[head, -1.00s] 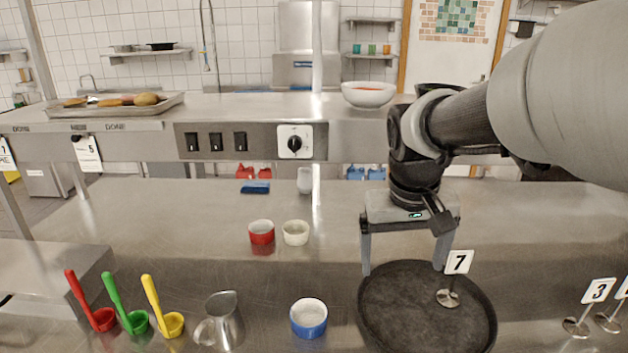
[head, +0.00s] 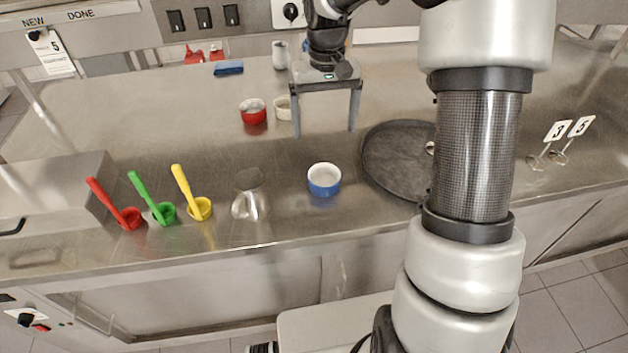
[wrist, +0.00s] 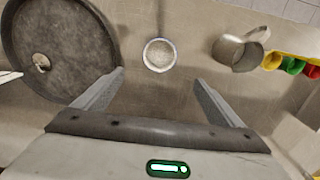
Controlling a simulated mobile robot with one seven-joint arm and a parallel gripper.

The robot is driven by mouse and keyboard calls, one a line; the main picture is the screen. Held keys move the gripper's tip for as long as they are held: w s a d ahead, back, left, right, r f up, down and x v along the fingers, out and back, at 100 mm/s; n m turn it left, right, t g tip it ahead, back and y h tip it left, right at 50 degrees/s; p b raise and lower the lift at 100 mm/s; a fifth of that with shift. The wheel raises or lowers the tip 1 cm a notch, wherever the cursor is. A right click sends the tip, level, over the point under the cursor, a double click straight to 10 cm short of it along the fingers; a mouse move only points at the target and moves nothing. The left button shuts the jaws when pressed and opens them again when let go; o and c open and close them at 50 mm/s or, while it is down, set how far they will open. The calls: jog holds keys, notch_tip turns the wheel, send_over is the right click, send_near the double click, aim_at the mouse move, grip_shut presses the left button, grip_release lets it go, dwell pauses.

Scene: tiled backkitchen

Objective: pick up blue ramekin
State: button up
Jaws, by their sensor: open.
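The blue ramekin (head: 324,180) stands upright on the steel counter, between the metal pitcher and the round dark tray. It has a blue outside and a white inside. In the wrist view the ramekin (wrist: 160,55) shows from above, beyond the fingertips and roughly midway between them. My gripper (head: 325,130) is open and empty, above the counter on the far side of the ramekin. In the wrist view both fingers of my gripper (wrist: 158,78) are spread apart and touch nothing.
The round dark tray (head: 390,160) lies right of the ramekin, the metal pitcher (head: 248,195) left of it. A red ramekin (head: 253,112) and a white ramekin (head: 282,108) stand farther back. Red, green and yellow (head: 200,208) scoops lie at left. Number stands (head: 537,160) are at right.

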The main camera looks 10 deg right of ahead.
send_over(324, 184)
jog(key=f, duration=1.1)
jog(key=shift+w+f, duration=0.35)
jog(key=f, duration=0.3)
jog(key=f+p, duration=0.1)
jog(key=shift+s+f, duration=0.4)
jog(key=shift+f, duration=0.35)
jog(key=shift+r, duration=0.1)
jog(key=c, duration=1.3)
